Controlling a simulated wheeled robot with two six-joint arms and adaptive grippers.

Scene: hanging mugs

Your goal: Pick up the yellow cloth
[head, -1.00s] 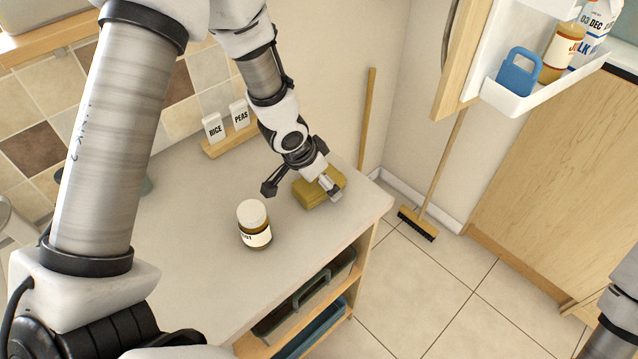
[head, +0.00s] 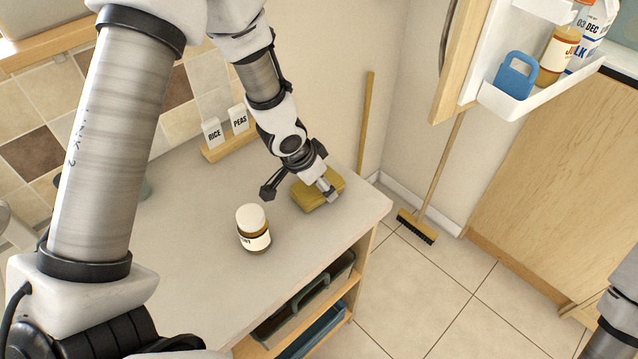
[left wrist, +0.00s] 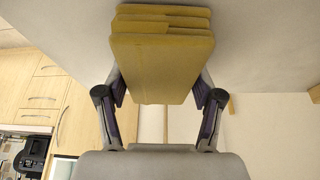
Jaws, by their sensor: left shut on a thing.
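The folded yellow cloth (head: 316,192) lies on the countertop (head: 205,285) near its right end. My left gripper (head: 299,191) is over the cloth, with a finger on either side of it. In the left wrist view the folded layers of the cloth (left wrist: 162,55) fill the space between the fingertips (left wrist: 161,90), which press against its two sides. The gripper is shut on the cloth. I cannot tell whether the cloth is clear of the counter. The fingers of my right gripper are not in view.
A jar with a white lid (head: 253,228) stands left of the cloth. RICE and PEAS boxes (head: 225,127) stand on a wooden rack at the wall. The front counter is clear.

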